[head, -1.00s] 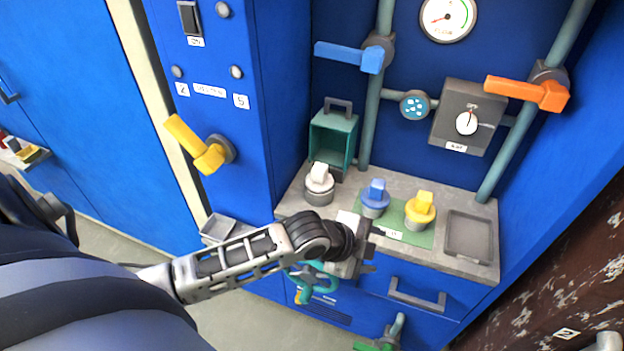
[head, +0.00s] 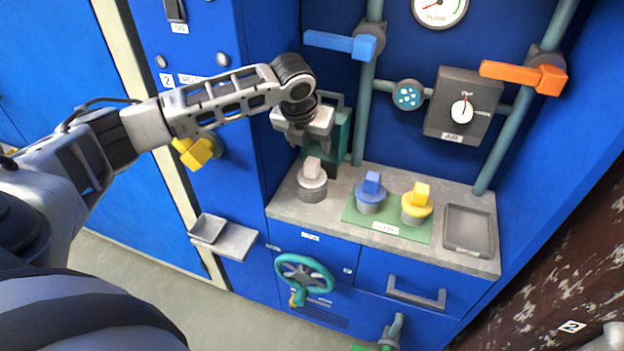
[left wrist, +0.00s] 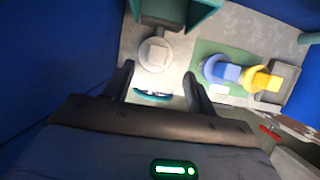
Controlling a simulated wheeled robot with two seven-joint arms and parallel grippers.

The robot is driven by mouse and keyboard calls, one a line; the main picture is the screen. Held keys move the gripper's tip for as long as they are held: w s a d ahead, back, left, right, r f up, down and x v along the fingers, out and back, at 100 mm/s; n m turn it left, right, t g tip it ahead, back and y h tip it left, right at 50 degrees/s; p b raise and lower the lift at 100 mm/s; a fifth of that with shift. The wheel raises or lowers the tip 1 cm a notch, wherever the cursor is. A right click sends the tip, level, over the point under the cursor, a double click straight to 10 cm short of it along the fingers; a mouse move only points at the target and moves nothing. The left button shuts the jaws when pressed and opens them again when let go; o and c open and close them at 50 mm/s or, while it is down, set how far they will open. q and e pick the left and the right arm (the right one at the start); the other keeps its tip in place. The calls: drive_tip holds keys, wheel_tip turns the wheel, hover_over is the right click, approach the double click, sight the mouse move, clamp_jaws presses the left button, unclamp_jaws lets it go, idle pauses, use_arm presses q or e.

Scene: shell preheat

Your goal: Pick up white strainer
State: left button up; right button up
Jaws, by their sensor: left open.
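The white strainer (head: 312,172) stands upright at the left end of the grey counter, with a block-like white handle on top and a grey base. In the left wrist view the strainer (left wrist: 155,53) shows from above, just beyond the fingertips. My left gripper (head: 312,150) is above the strainer, pointing down. In the left wrist view the left gripper (left wrist: 158,78) has its fingers apart with nothing between them. It appears not to touch the strainer. My right gripper is not seen.
Blue (head: 370,193) and yellow (head: 416,204) strainers stand on a green mat (head: 385,231) to the right. A grey tray (head: 468,230) lies at the counter's right end. A teal open box (head: 342,140) stands behind my gripper. A blue cabinet wall (head: 270,110) is close on the left.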

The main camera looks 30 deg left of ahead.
sight(311, 161)
use_arm(q)
drive_tip(key=x, duration=0.3)
drive_tip(key=shift+w+f, duration=0.15)
drive_tip(key=shift+f, duration=0.15)
drive_tip(key=shift+s+x, duration=0.15)
drive_tip(key=shift+x, duration=1.2)
drive_tip(key=shift+s+x, duration=0.1)
drive_tip(key=shift+x, duration=1.25)
drive_tip(key=shift+a+f, duration=0.1)
drive_tip(key=shift+a, duration=0.05)
drive_tip(key=shift+c, duration=0.3)
clamp_jaws()
